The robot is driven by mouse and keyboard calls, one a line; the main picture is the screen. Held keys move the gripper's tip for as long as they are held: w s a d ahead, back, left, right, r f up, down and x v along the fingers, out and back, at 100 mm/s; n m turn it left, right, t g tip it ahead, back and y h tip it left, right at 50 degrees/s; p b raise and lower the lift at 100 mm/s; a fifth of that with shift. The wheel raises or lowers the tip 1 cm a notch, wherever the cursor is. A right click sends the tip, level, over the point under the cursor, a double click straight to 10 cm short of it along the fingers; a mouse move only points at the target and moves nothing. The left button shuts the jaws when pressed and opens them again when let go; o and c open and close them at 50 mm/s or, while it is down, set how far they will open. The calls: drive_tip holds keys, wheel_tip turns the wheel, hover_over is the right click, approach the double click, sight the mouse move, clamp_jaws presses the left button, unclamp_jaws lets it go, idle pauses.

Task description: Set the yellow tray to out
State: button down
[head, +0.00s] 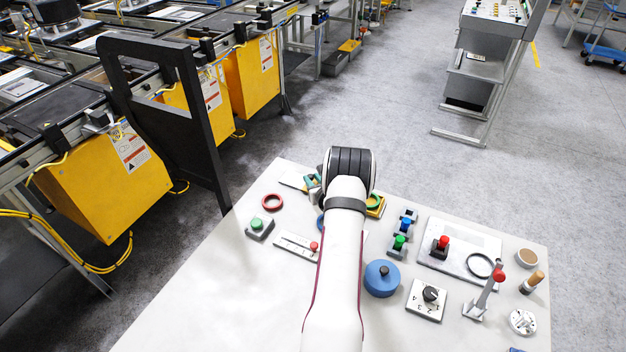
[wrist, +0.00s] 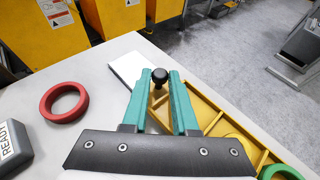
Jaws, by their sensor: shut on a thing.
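The yellow tray (wrist: 262,158) shows on the right of the wrist view, with dividers and a green ring (wrist: 282,172) at its near end. In the head view the tray (head: 380,210) is mostly hidden behind my arm. My gripper (wrist: 159,84), with teal fingers, is shut on a black round knob (wrist: 160,75) at the tray's far left end. A white plate (wrist: 128,68) lies just beyond the knob. In the head view my gripper (head: 313,185) shows only in part at the left of my wrist.
A red ring (head: 272,202), a green-button box (head: 259,227) and a slider panel with a red knob (head: 313,246) lie left of my arm. A blue round knob (head: 382,278), several switches and a red-topped lever (head: 499,276) stand to the right. The table's front left is clear.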

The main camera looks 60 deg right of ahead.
idle(0.3)
drive_tip(key=w, duration=1)
drive_tip(key=shift+w, duration=0.3)
drive_tip(key=c, duration=0.7)
unclamp_jaws()
drive_tip(key=v, duration=1.6)
drive_tip(key=shift+d, duration=0.1)
